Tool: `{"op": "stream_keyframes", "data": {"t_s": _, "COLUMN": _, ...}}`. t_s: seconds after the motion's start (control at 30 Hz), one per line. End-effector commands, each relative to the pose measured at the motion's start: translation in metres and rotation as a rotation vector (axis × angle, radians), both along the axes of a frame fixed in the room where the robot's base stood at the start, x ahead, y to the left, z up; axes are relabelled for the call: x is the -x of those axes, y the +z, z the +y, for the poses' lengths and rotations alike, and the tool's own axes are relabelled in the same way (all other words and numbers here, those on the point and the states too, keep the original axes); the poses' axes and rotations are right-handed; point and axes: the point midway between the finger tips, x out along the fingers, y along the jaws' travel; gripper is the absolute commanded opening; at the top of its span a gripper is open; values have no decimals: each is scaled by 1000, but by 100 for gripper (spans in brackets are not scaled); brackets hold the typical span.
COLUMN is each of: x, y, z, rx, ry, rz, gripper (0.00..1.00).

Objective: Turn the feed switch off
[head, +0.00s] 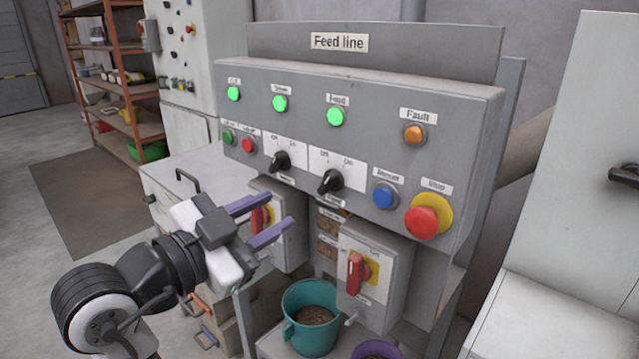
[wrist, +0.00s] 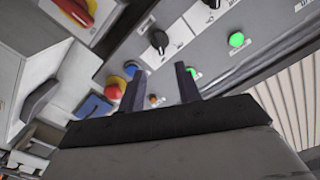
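The feed switch (head: 330,181) is a black rotary knob on a white Off/On plate, under the Feed label and lamp on the grey panel. Its pointer seems to lean right, toward On. The Feed lamp (head: 336,117) glows green. In the wrist view the switch (wrist: 160,41) shows beyond the fingertips, near the top. My gripper (head: 280,209) is open and empty, with its two purple fingers apart. It is in front of the panel, below and left of the feed switch, and touches no switch.
A similar black switch (head: 280,161) sits just left. A blue button (head: 384,196) and red emergency stop (head: 422,222) are to the right. Red-handled isolator boxes (head: 375,275) project below the panel. A teal bucket (head: 311,318) stands underneath. Space before the panel's knobs looks clear.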

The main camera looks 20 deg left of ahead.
Motion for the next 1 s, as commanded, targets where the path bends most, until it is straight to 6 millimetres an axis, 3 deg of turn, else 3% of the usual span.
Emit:
{"op": "stream_keyframes", "data": {"t_s": 0.3, "x": -64, "y": 3, "z": -24, "rx": 4, "ry": -4, "rz": 1, "gripper": 34}}
{"op": "stream_keyframes", "data": {"t_s": 0.5, "x": -89, "y": 2, "z": -32, "rx": 2, "ry": 0, "rz": -1, "gripper": 34}}
{"op": "stream_keyframes", "data": {"t_s": 0.93, "x": -99, "y": 0, "z": -36, "rx": 2, "ry": 1, "rz": -1, "gripper": 34}}
{"op": "stream_keyframes", "data": {"t_s": 1.0, "x": -99, "y": 0, "z": -35, "rx": 2, "ry": 1, "rz": -1, "gripper": 24}}
